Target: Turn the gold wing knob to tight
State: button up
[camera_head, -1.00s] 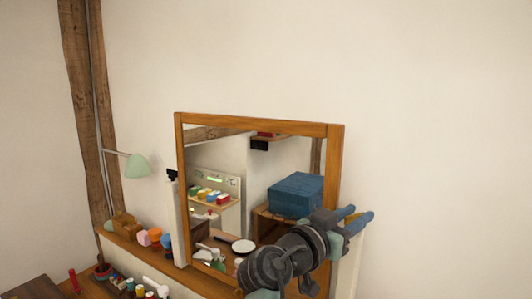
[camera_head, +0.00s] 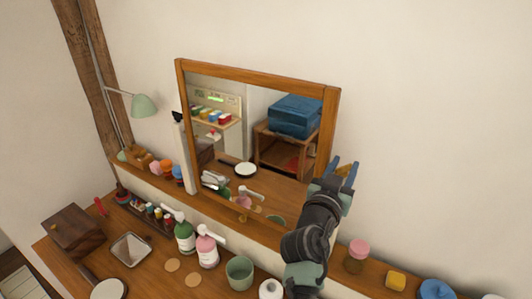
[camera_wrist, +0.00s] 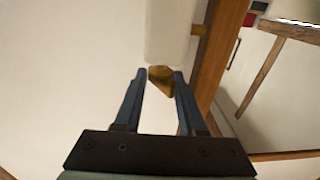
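The gold wing knob (camera_wrist: 161,81) shows in the wrist view at the end of a white post (camera_wrist: 170,32). It sits at and slightly beyond the opening between my fingertips. My gripper (camera_wrist: 156,76) is open, with one blue finger on each side of the knob and no clear grip on it. In the head view my gripper (camera_head: 345,166) is beside the right edge of the wood-framed mirror (camera_head: 332,118). Only a small bit of gold (camera_head: 352,173) shows there between the fingers. The knob's turn position is hard to read.
A wooden shelf (camera_head: 373,278) below carries a pink-lidded jar (camera_head: 357,256), a yellow block (camera_head: 396,280) and a blue item (camera_head: 436,290). Pump bottles (camera_head: 207,250) and a green cup (camera_head: 239,273) stand on the desk left of my arm. The wall right of the gripper is bare.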

jog(key=p, duration=0.1)
jog(key=y+p, duration=0.1)
jog(key=p, duration=0.1)
jog(key=shift+d+r+n+t, duration=0.1)
jog(key=shift+r+n+t, duration=0.2)
jog(key=shift+n, duration=0.1)
jog(key=f+b+v, duration=0.1)
jog(key=b+v, duration=0.3)
jog(key=v, duration=0.9)
jog(key=s+a+r+n+t+y+b, duration=0.2)
jog(key=a+r+b, duration=0.4)
jog(key=b, duration=0.4)
jog(key=s+a+r+n+t+y+b, duration=0.2)
jog(key=s+a+r+t+y+b, duration=0.3)
jog(key=b, duration=0.6)
jog(key=shift+s+a+r+n+t, duration=0.35)
jog(key=shift+s+r+t, duration=0.75)
jog(key=shift+r, duration=0.75)
